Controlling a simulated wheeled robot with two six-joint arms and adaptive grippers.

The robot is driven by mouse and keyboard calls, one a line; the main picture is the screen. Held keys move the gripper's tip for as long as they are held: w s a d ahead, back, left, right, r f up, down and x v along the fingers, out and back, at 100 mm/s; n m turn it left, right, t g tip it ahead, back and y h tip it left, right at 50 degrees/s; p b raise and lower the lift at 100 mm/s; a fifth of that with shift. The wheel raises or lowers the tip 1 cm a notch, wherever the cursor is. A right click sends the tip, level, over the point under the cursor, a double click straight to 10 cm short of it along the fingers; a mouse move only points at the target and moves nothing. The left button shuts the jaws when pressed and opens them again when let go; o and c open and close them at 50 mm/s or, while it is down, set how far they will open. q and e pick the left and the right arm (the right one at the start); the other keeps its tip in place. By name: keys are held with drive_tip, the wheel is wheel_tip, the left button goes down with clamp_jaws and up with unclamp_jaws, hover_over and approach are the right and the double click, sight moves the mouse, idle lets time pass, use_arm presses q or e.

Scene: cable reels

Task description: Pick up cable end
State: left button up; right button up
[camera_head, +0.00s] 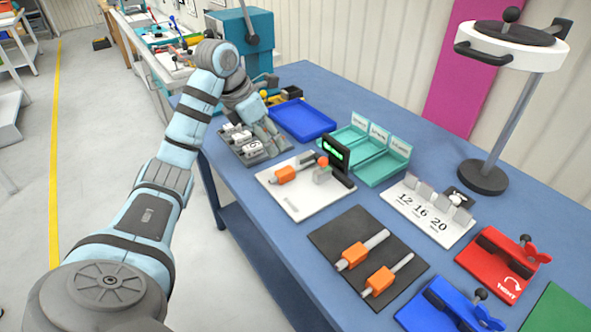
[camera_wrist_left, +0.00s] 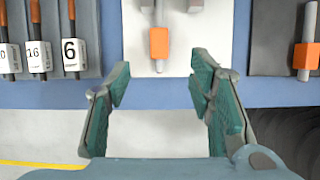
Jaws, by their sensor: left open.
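A grey rack (camera_head: 268,155) at the bench's left edge holds dark, cable-like pieces with white number tags. In the left wrist view the tagged pieces (camera_wrist_left: 70,50) stand at the left and read 16 and 6, with another partly cut off. An orange block on a grey rod (camera_head: 287,174) lies on a white board and shows in the wrist view (camera_wrist_left: 158,42) ahead of the jaws. Which piece is the cable end I cannot tell. My left gripper (camera_head: 272,132) is open and empty, over the rack in the head view. My right gripper is out of view.
A black mat (camera_head: 335,222) holds two orange-blocked rods. A blue tray (camera_head: 302,119), teal bins (camera_head: 378,165), a small display (camera_head: 335,152), a 12-16-20 board (camera_head: 425,222) and red and blue fixtures stand around. A round-topped stand (camera_head: 484,178) rises at the right.

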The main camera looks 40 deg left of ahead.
use_arm(q)
drive_tip(key=b, duration=0.4)
approach(285, 171)
drive_tip(key=f, duration=0.2)
drive_tip(key=shift+s+f, duration=0.25)
drive_tip(key=shift+f, duration=0.15)
drive_tip(key=x, duration=0.2)
drive_tip(key=w+x, duration=0.1)
drive_tip(key=x, duration=0.3)
drive_tip(key=shift+w+d, duration=0.1)
drive_tip(key=shift+w, duration=0.25)
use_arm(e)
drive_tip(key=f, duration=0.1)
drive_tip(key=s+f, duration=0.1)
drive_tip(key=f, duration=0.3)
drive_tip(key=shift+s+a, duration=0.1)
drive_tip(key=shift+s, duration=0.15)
use_arm(q)
drive_tip(key=shift+c, duration=0.5)
clamp_jaws()
